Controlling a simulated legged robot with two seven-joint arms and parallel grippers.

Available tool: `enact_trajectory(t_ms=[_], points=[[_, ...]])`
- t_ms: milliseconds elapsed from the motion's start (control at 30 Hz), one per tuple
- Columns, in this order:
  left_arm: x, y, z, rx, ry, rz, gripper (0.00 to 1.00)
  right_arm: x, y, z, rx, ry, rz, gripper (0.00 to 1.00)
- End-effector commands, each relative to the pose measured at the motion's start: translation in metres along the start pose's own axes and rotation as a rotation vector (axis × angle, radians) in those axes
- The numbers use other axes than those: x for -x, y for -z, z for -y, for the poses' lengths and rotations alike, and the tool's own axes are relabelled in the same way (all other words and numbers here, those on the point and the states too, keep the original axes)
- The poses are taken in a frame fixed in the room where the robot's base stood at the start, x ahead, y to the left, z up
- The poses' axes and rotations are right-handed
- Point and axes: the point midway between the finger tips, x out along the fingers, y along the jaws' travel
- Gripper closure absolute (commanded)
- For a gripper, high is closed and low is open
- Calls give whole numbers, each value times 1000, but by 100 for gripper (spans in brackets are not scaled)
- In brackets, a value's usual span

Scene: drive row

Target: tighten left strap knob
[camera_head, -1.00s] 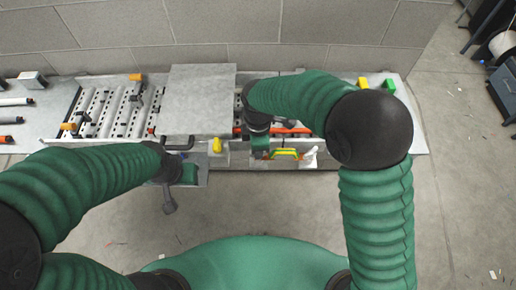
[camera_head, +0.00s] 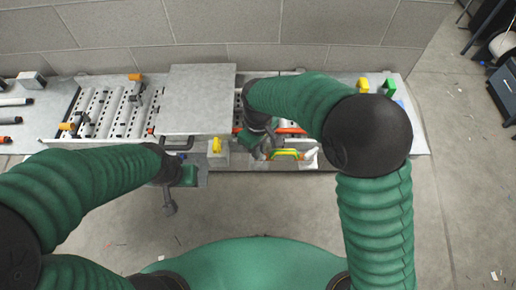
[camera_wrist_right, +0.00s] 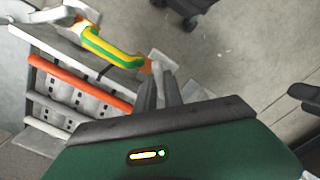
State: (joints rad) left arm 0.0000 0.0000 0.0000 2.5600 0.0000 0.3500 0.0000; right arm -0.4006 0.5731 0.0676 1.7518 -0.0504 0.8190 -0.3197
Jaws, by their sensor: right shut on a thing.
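My right gripper (camera_head: 268,148) is over the bench's front edge, right of the flat grey plate. In the right wrist view its two dark fingers (camera_wrist_right: 160,88) are close together, shut on a small pale part. That part is mostly hidden, so I cannot tell for sure that it is the left strap knob. A green and yellow handle (camera_wrist_right: 110,46) with an orange end lies right beside the fingertips; it also shows in the head view (camera_head: 286,155). My left gripper (camera_head: 186,177) is by the front edge further left; its finger opening is not clear.
The grey plate (camera_head: 198,98) covers the bench's middle. A yellow knob (camera_head: 216,145) sits on a small block in front of it. The floor in front is clear.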

Motion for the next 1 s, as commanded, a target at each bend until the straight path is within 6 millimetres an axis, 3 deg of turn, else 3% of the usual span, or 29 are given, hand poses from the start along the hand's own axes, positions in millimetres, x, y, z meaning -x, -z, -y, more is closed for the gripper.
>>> enact_trajectory(t_ms=[300, 800, 833, 1000], points=[[0, 0, 0, 0, 0, 0, 64, 4, 4, -2, -113, -6, -13, 100], [0, 0, 0, 0, 0, 0, 64, 4, 4, -2, -132, -5, -13, 100], [0, 0, 0, 0, 0, 0, 64, 4, 4, -2, -132, -5, -13, 86], [0, 0, 0, 0, 0, 0, 64, 2, 2, -1, -131, -3, -8, 66]])
